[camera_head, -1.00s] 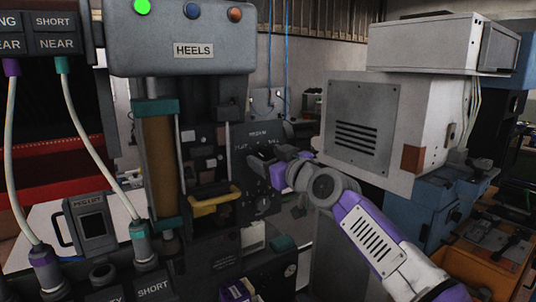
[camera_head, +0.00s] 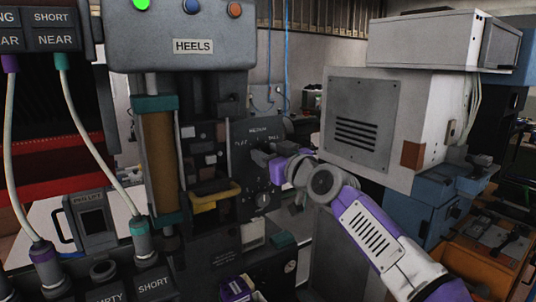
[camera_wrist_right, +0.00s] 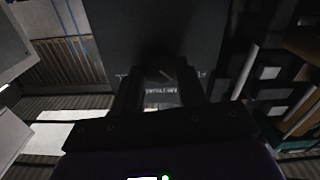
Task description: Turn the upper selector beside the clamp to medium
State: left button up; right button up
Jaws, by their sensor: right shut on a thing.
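The upper selector (camera_wrist_right: 163,73) is a dark round knob on a dark panel (camera_head: 283,128). The panel's printed labels include MEDIUM at the top, one at left and one at right. My right gripper (camera_head: 262,158) reaches the panel from the right and is shut on the upper selector, largely hiding it in the head view. In the right wrist view, my fingers (camera_wrist_right: 158,88) stand on either side of the knob; its pointer direction is too dark to read surely. A lower selector (camera_head: 262,199) sits below, clear of the gripper. My left gripper is not in view.
The clamp area with a yellow handle (camera_head: 214,197) is left of the panel. A large grey-white machine housing (camera_head: 375,125) stands close behind my right arm. Pale hoses (camera_head: 100,165) hang at the left.

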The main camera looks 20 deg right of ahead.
jog(key=m, duration=0.4)
jog(key=shift+m+p, duration=0.35)
jog(key=shift+m, duration=0.05)
jog(key=shift+d+m+p, duration=0.15)
jog(key=shift+m+p, duration=0.25)
jog(key=shift+m, duration=1.7)
jog(key=o, duration=1.1)
jog(key=shift+c, duration=0.2)
jog(key=s+d+b, duration=0.1)
jog(key=s, duration=0.6)
jog(key=shift+s+b, duration=0.25)
jog(key=shift+b, duration=0.05)
